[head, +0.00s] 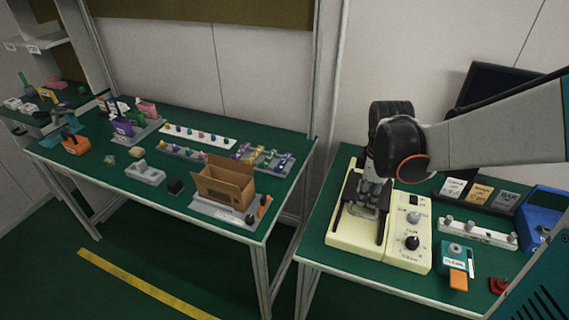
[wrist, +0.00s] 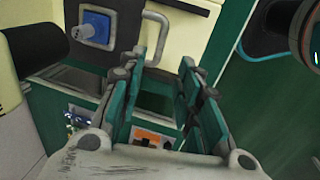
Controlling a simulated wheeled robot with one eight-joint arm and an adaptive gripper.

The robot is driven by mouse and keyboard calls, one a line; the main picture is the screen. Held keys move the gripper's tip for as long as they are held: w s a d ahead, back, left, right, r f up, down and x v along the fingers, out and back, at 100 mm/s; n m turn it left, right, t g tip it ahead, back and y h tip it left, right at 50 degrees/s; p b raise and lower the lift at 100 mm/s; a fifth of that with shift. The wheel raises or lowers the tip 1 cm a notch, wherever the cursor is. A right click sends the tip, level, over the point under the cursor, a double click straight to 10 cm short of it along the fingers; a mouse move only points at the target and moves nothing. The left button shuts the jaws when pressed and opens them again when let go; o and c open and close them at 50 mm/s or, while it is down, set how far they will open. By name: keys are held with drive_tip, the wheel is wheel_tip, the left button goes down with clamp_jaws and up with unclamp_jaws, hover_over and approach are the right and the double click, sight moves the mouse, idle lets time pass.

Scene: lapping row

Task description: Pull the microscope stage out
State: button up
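A cream bench unit (head: 408,258) with black rails and dark knobs stands on the right green table; I take it to be the microscope stage's unit, but the stage itself is hard to pick out. My gripper (head: 368,208) points down over its left part, between the dark rails. In the wrist view my gripper (wrist: 163,62) has its two green-padded fingers apart with nothing seen between them. A bent metal handle (wrist: 158,24) on a cream face lies just beyond the fingertips. A blue square plate with a grey knob (wrist: 97,29) is left of it. Contact cannot be told.
Right of the unit are a teal box with an orange part (head: 456,267), a white strip of knobs (head: 478,235), labelled cards (head: 480,193) and a blue bin (head: 543,213). The left table (head: 110,171) holds a cardboard box (head: 224,183) and small parts.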

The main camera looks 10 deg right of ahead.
sight(361, 215)
drive_tip(key=f+b, duration=0.1)
drive_tip(key=f, duration=0.2)
drive_tip(key=w+f+b, duration=0.1)
drive_tip(key=f, duration=0.2)
drive_tip(key=d+f+b, duration=0.1)
drive_tip(key=f+b, duration=0.1)
drive_tip(key=f, duration=0.1)
drive_tip(key=shift+w+f, duration=0.3)
drive_tip(key=shift+f, duration=0.1)
clamp_jaws()
